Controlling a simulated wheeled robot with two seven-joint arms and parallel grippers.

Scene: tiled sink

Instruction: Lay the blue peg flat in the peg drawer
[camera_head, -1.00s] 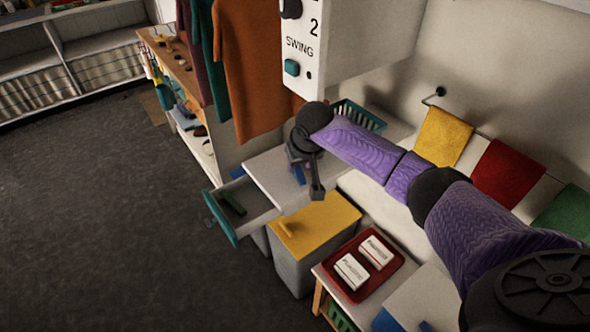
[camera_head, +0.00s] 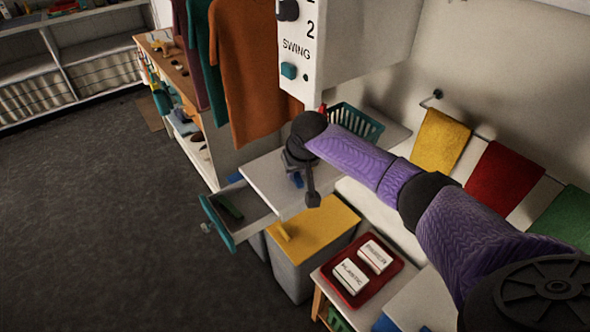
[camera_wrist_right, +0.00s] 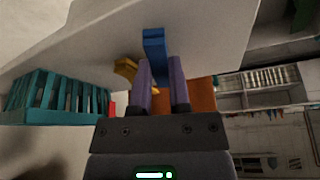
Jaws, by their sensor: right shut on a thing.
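The blue peg (camera_head: 297,181) is held by my right gripper (camera_head: 298,165) above the white counter top. In the right wrist view the blue peg (camera_wrist_right: 154,43) stands out past the two fingers (camera_wrist_right: 162,85), which are shut on it. The peg drawer (camera_head: 228,238), grey with a teal front, is pulled open at the left of the counter. A dark green peg (camera_head: 230,207) lies in it. My right gripper is to the right of the drawer, not over it. My left gripper is not in view.
A teal basket (camera_head: 357,121) stands behind the gripper, with something red beside it. A bin with a yellow lid (camera_head: 317,228) stands in front of the counter. A red tray (camera_head: 397,267) with two white boxes is at lower right. The floor left of the drawer is clear.

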